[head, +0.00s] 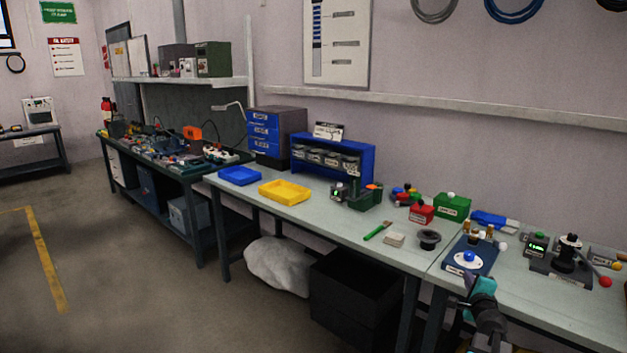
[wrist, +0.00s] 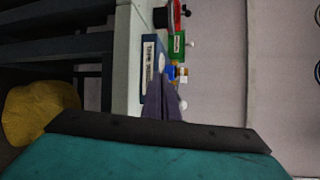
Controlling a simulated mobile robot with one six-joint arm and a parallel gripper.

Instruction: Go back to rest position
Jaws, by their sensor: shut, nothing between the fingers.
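My arm reaches up from the bottom right of the head view, with my gripper (head: 470,302) in front of the workbench's (head: 340,217) front edge, near a blue board (head: 487,262) with a white and blue round piece. In the wrist view, which is turned sideways, my gripper's dark fingers (wrist: 162,85) are together with nothing between them. Beyond them the blue board (wrist: 147,80) shows with its white label. The fingers overlap it in the picture; I cannot tell the exact gap. No object is held.
The bench carries blue (head: 239,176) and yellow (head: 284,192) trays, a green-handled tool (head: 377,230), red (head: 421,214) and green (head: 453,206) boxes and a black lever device (head: 568,262). The floor (head: 130,270) at left is open.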

